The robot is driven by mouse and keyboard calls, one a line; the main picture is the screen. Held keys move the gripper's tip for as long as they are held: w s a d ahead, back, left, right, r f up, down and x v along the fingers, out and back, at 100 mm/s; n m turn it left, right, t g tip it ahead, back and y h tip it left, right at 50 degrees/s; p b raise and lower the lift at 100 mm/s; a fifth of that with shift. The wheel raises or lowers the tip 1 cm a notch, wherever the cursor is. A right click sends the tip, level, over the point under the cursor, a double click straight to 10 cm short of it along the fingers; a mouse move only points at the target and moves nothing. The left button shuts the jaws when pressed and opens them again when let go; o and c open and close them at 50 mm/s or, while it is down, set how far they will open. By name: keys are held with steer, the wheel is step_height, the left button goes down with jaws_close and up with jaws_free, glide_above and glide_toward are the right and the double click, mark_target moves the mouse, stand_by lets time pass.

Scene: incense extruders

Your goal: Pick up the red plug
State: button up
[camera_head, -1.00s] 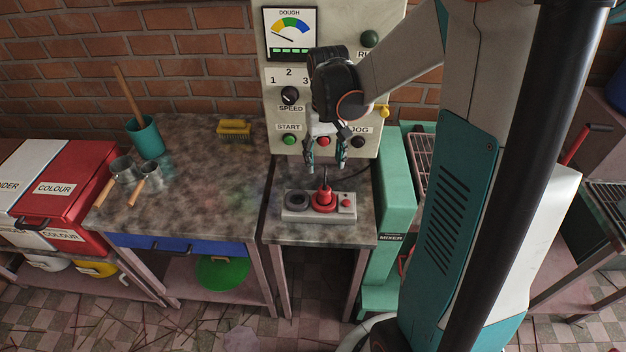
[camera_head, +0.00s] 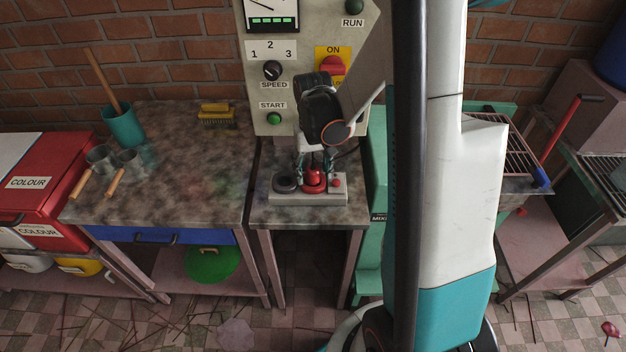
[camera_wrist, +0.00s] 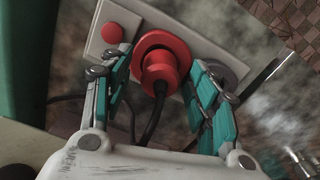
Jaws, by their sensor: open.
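The red plug (camera_head: 313,178) stands upright in the round red socket of a pale socket block (camera_head: 310,199) on the narrow mottled table. In the wrist view the plug (camera_wrist: 160,72) shows between the fingers, with a black cord running from it toward my gripper. My gripper (camera_head: 316,165) is open and points down just above the plug. In the wrist view my gripper's teal fingers (camera_wrist: 163,88) stand on both sides of the plug, with gaps visible. Whether a finger touches it lower down cannot be told.
A grey socket (camera_head: 286,184) and a small red button (camera_head: 337,183) flank the plug on the block. The control panel (camera_head: 293,95) rises close behind. A green mixer frame (camera_head: 376,165) stands to the right. A wider worktop (camera_head: 180,180) lies left.

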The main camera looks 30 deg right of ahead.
steer(key=shift+f, duration=0.45)
steer(key=c, duration=1.2)
steer(key=shift+o, duration=0.2)
steer(key=shift+r, duration=0.1)
